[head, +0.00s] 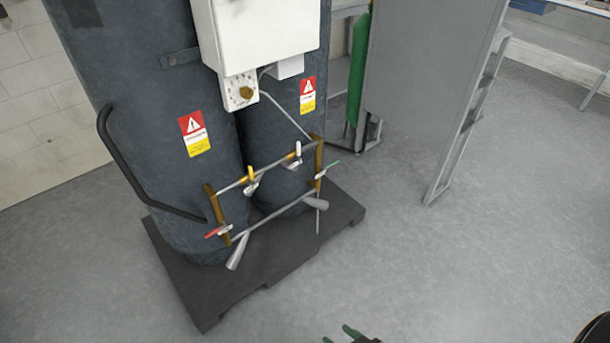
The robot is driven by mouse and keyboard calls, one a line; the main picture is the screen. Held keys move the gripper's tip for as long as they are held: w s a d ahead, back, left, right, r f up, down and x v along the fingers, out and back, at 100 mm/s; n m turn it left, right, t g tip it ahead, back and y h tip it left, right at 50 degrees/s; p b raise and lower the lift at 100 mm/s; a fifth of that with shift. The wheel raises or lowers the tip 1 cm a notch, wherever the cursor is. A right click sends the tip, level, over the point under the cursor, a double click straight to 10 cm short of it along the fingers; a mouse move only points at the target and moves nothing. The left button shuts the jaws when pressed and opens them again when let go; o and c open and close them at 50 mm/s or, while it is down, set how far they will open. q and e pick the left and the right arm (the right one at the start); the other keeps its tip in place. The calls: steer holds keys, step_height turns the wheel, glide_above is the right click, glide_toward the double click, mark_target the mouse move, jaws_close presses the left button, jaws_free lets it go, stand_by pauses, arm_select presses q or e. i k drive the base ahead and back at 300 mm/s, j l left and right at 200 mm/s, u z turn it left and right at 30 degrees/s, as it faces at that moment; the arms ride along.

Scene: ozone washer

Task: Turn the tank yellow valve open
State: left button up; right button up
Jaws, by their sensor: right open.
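The tank (150,90) is a pair of dark grey cylinders side by side. A pipe frame (276,163) runs across their lower front. The yellow valve handle (251,174) sits on the upper pipe, left of the middle, and stands roughly upright. My right gripper (341,336) shows only as green fingertips at the bottom edge. It is open, empty and well apart from the valve, below and to the right of it in the picture. My left gripper is out of view.
A white valve (296,152), a red handle (216,231) and a green handle (329,164) sit on the same frame. A black curved hose (135,180) hangs at left. The tank stands on a dark base (225,295). A grey panel (425,100) stands right; the floor in front is clear.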

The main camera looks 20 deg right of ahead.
mark_target(250, 174)
steer(key=z, duration=0.2)
steer(key=u, duration=0.6)
steer(key=l+u, duration=0.2)
steer(key=u, duration=0.15)
steer(key=i+l+u, duration=0.1)
steer(key=u, duration=0.3)
steer(key=l+u, duration=0.65)
steer(key=k+l+u, duration=0.15)
steer(key=l+u, duration=0.15)
steer(key=l, duration=0.2)
steer(key=k+l+u, duration=0.1)
steer(key=l, duration=0.5)
steer(key=k+l+u, duration=0.15)
steer(key=k+l, duration=0.15)
steer(key=l, duration=0.25)
steer(key=k+l, duration=0.1)
steer(key=l, duration=0.25)
steer(key=k+l, duration=0.15)
steer(key=l, duration=0.25)
steer(key=k+l, duration=0.15)
steer(key=l, duration=0.25)
steer(key=u, duration=0.05)
